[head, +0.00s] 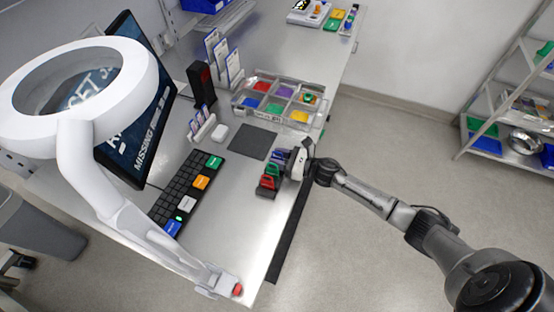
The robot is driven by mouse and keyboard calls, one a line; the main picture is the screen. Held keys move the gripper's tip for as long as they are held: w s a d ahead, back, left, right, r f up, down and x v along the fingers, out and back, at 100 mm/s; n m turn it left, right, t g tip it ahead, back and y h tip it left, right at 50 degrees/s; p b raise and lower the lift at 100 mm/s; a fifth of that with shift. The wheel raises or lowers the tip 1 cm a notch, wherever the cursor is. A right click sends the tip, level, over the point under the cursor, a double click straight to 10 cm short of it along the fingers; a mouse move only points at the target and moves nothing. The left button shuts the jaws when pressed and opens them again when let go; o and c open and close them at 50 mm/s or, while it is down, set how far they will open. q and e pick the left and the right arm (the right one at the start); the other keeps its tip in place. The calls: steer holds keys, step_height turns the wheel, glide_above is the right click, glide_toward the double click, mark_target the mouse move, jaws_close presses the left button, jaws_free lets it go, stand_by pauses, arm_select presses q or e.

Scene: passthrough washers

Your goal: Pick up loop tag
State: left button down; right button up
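My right gripper (292,163) is at the right edge of the bench, reached in from the right. It is beside a small group of red, green and dark pieces (269,180). The view is too small to show whether its fingers are open, or whether they touch any of these pieces. I cannot make out for certain which piece is the loop tag. My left gripper is not in view.
A divided tray (247,112) with coloured pieces stands behind the gripper. A dark square mat (252,142), a keyboard (182,190) and a monitor (130,95) lie to the left. A white ring lamp (148,85) overhangs the left side.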

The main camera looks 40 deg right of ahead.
steer(key=shift+w+a, duration=0.35)
steer(key=shift+w, duration=0.3)
jaws_close()
